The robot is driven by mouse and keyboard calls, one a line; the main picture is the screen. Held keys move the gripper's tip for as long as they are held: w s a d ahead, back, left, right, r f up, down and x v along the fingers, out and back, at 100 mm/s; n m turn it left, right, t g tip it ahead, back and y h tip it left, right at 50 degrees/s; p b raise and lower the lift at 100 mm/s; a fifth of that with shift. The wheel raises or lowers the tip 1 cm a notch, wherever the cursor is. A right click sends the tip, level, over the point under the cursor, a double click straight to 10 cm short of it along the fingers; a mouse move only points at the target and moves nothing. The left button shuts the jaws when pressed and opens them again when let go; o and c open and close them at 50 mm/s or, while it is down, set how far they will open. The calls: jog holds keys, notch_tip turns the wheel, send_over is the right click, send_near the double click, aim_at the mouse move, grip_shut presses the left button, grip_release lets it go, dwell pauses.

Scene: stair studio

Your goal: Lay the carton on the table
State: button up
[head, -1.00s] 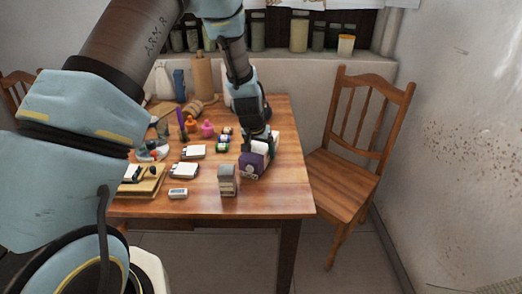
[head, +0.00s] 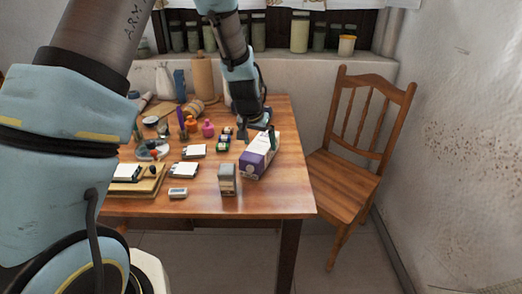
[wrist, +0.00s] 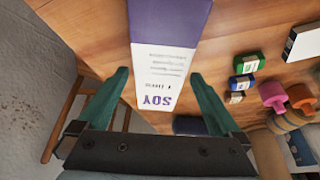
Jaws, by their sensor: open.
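The carton (head: 260,152) is white and purple and lies on its side on the wooden table (head: 205,206), near the right edge. In the wrist view the carton (wrist: 168,62) shows the word SOY on its white part, with a purple end away from me. My gripper (head: 256,132) is above the far end of the carton. In the wrist view my gripper (wrist: 160,85) is open, its two green fingers apart on either side of the carton's near end. I see gaps between the fingers and the carton.
A small grey box (head: 228,180) stands left of the carton's near end. A wooden chair (head: 350,165) stands right of the table.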

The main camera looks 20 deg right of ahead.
jog(key=v, duration=0.7)
jog(key=shift+b, duration=0.3)
jog(key=a+r+n+y, duration=0.2)
jog(key=a+n, duration=0.2)
jog(key=a, duration=1.3)
jog(key=s+a+n, duration=0.2)
jog(key=s+a, duration=0.2)
jog(key=a, duration=0.4)
jog(key=s+a+r+n+g+y, duration=0.1)
jog(key=s+a, duration=0.3)
jog(key=a, duration=0.5)
jog(key=shift+s+n+g, duration=0.3)
jog(key=shift+n, duration=0.4)
jog(key=shift+r, duration=0.15)
